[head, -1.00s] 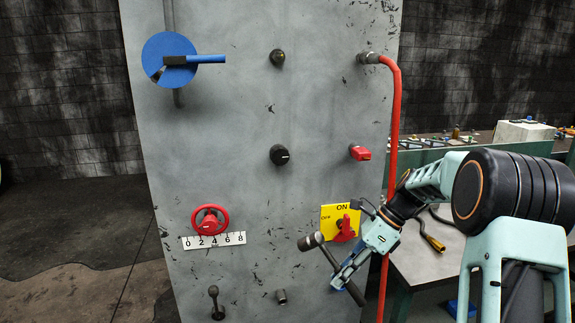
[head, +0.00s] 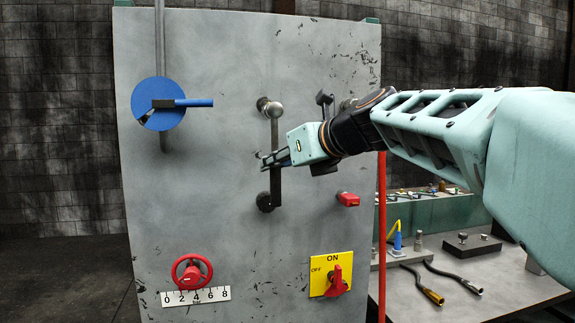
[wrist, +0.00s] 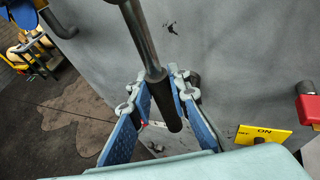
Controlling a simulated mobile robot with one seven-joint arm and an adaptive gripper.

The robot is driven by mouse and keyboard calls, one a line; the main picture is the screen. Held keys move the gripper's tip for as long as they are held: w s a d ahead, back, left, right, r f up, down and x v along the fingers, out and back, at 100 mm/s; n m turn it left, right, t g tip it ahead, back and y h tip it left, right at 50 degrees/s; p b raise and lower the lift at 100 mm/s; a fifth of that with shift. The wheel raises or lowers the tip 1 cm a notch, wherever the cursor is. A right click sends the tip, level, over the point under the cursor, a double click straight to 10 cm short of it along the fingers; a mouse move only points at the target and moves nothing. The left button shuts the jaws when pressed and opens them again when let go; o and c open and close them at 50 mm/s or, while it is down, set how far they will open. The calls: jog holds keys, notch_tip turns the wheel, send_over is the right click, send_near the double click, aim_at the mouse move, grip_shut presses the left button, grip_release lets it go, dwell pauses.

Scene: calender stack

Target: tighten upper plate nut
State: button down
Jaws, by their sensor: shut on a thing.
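A wrench (head: 276,135) with a round steel head and a dark handle stands nearly upright before the grey panel. My gripper (head: 268,160) is shut on its handle, and the wrist view shows the wrench (wrist: 147,45) between the blue finger pads of my gripper (wrist: 163,88). The wrench head is at the upper plate nut (head: 262,103), overlapping it from the right. I cannot tell whether the head is seated on the nut. The handle's lower end overlaps the black knob (head: 265,201) below; I cannot tell if they touch.
The panel (head: 220,230) carries a blue disc with a lever (head: 158,105), a red handwheel (head: 192,271), a red block (head: 348,199) and a yellow ON/OFF switch (head: 331,274). A workbench (head: 450,300) stands at right.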

jog(key=shift+s+r, duration=0.2)
jog(key=shift+r, duration=0.8)
jog(key=w+d+r+n+t+h+p, duration=0.1)
jog(key=w+d+r+n+h+p, duration=0.3)
jog(key=w+d+n+h+p, duration=0.2)
jog(key=shift+w+d+r+n+h+p, duration=0.3)
jog(key=shift+d+r+n, duration=0.1)
jog(key=shift+d+n, duration=0.3)
jog(key=shift+s, duration=0.1)
jog(key=c, duration=2.6)
grip_release()
grip_shut()
jog(key=shift+r+t+b, duration=0.15)
jog(key=shift+t+b, duration=0.15)
jog(key=shift+b, duration=0.2)
